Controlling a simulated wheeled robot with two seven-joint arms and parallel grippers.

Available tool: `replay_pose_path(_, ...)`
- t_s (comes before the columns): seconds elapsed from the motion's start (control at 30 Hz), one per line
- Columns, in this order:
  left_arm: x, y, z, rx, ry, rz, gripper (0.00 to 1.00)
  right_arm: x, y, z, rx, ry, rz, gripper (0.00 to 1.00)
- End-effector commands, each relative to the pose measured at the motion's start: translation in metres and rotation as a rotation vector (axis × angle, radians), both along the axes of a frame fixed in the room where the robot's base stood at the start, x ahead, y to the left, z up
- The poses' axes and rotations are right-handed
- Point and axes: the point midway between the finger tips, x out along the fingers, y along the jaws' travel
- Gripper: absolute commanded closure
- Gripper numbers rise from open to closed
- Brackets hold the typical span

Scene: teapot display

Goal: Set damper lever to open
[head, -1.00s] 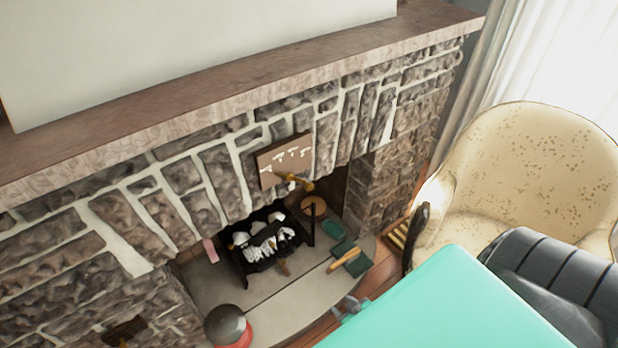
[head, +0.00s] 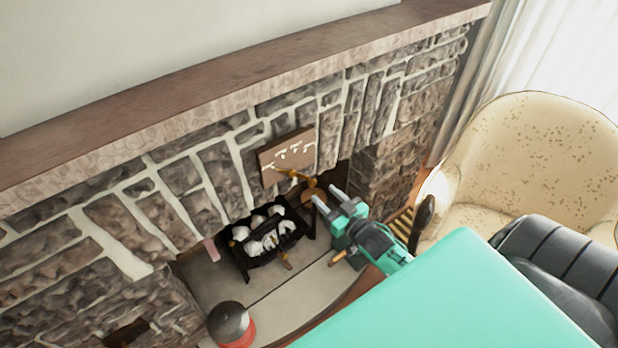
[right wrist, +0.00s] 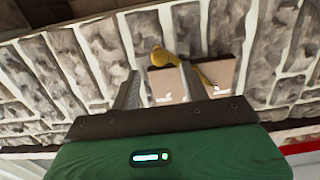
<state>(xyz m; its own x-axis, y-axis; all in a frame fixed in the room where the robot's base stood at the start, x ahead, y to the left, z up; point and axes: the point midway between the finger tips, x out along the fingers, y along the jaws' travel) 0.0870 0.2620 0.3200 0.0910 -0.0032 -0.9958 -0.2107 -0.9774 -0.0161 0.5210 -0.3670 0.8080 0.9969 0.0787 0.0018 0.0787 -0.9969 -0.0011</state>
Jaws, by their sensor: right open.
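The damper lever (head: 291,175) is a brass handle in front of a brown plate (head: 286,155) with white markings, on the stone face above the firebox. In the right wrist view the lever (right wrist: 163,57) shows beyond and between the fingers, with the plate (right wrist: 222,74) behind it. My right gripper (head: 327,195) is open and empty, just right of and below the lever in the head view, apart from it. The fingers also show in the right wrist view (right wrist: 162,85). My left gripper is not in view.
A black grate (head: 265,243) with white pieces stands in the firebox below. A dark and red round object (head: 231,325) sits on the hearth. A cream armchair (head: 535,150) stands at right. The stone wall and wooden mantel (head: 230,75) bound the space.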

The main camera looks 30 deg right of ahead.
Motion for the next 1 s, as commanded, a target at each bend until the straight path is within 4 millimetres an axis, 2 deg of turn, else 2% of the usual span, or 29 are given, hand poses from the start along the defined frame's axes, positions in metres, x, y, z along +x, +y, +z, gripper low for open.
replay_pose_path(0.17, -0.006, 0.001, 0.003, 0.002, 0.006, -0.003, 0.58, 0.032, 0.002, 0.002, 0.0, 0.0, 0.0, 0.54)
replay_pose_path(0.3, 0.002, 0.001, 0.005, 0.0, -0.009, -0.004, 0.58, 0.054, 0.004, 0.001, -0.001, 0.0, -0.001, 0.54)
replay_pose_path(0.5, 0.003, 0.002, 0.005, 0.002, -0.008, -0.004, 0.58, 0.077, 0.006, 0.001, -0.001, 0.001, -0.001, 0.54)
replay_pose_path(0.7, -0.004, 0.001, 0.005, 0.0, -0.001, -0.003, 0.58, 0.087, 0.007, 0.0, -0.001, 0.001, 0.0, 0.54)
replay_pose_path(0.97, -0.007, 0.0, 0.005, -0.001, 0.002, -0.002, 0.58, 0.088, 0.007, -0.001, -0.001, 0.002, 0.0, 0.54)
replay_pose_path(1.0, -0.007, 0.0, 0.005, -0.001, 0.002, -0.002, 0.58, 0.088, 0.007, -0.001, -0.001, 0.002, 0.0, 0.58)
